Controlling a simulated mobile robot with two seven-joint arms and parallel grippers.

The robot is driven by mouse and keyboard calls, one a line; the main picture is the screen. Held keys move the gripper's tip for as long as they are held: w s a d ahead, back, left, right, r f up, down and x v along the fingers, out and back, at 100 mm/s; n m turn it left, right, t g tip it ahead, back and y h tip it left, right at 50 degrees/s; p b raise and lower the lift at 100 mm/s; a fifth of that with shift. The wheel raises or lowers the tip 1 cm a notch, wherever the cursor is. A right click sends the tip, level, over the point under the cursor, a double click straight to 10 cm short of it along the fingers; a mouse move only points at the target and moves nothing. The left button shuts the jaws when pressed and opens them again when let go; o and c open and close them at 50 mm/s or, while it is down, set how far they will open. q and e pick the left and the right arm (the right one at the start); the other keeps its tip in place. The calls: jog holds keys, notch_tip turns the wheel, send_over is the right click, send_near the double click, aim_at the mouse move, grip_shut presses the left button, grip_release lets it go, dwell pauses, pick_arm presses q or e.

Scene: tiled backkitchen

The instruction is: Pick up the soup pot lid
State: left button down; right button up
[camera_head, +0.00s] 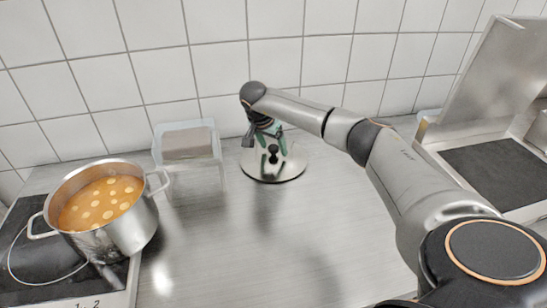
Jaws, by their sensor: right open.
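The soup pot lid (292,170) is a round silver lid lying on the steel counter near the tiled wall, in the middle of the head view. A small dark knob (273,155) stands at its centre. My right arm reaches in from the right, and my right gripper (272,148) is over the lid with its green-tipped fingers open around or close beside the knob. Whether the fingers touch it cannot be told. The soup pot (125,232), steel with orange soup and pale round slices, stands uncovered at the left. My left gripper is not in view.
A clear container (206,180) with a grey-brown block stands between the pot and the lid. A black cooktop (28,262) lies under and beside the pot. A steel appliance with a raised lid (490,80) stands at the right. The front middle counter (260,255) is clear.

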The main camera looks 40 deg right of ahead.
grip_shut()
dwell(0.5)
